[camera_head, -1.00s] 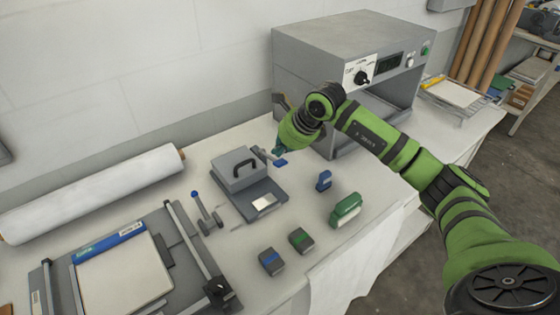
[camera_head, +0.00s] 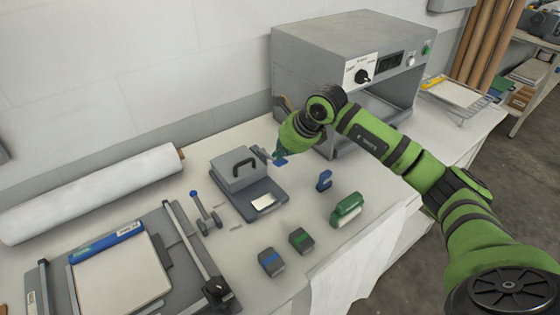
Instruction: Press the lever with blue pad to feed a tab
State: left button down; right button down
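The grey tab feeder (camera_head: 238,172) has a black handle on top and a base plate with a white tab (camera_head: 263,202) on its front part. The lever's blue pad (camera_head: 281,163) sticks out at the feeder's right side. My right gripper (camera_head: 279,154) points down right at the pad, from above. It is small and partly hidden by its own wrist, so I cannot tell whether its fingers are open or shut, or whether they touch the pad. My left gripper is not in view.
A grey press machine (camera_head: 350,50) stands close behind my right arm. A blue-ended lever tool (camera_head: 205,212), a blue item (camera_head: 324,181), a green item (camera_head: 347,208) and two small dark blocks (camera_head: 270,262) lie around the feeder. A white roll (camera_head: 90,195) lies at left.

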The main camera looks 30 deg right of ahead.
jog(key=shift+s+f+b, duration=0.2)
jog(key=shift+f+b, duration=0.3)
jog(key=shift+f, duration=0.1)
jog(key=shift+s+f+b, duration=0.15)
jog(key=shift+f+b, duration=0.35)
jog(key=shift+f, duration=0.05)
dwell(0.8)
jog(key=shift+r, duration=0.1)
dwell(0.5)
jog(key=shift+w+r+p, duration=0.25)
jog(key=shift+r+p, duration=0.2)
jog(key=shift+r, duration=0.4)
jog(key=shift+w+r+p, duration=0.2)
jog(key=shift+r+p, duration=0.25)
jog(key=shift+r, duration=0.35)
jog(key=shift+w+a+r+p, duration=0.1)
jog(key=shift+w+r+p, duration=0.1)
jog(key=shift+r+p, duration=0.45)
jog(key=shift+w+r+p, duration=0.25)
jog(key=shift+r+p, duration=0.1)
jog(key=shift+r, duration=0.65)
jog(key=shift+w+a+r+p, duration=0.1)
jog(key=shift+w+r+p, duration=0.1)
jog(key=shift+r+p, duration=0.45)
jog(key=shift+r, duration=0.1)
jog(key=shift+d, duration=0.1)
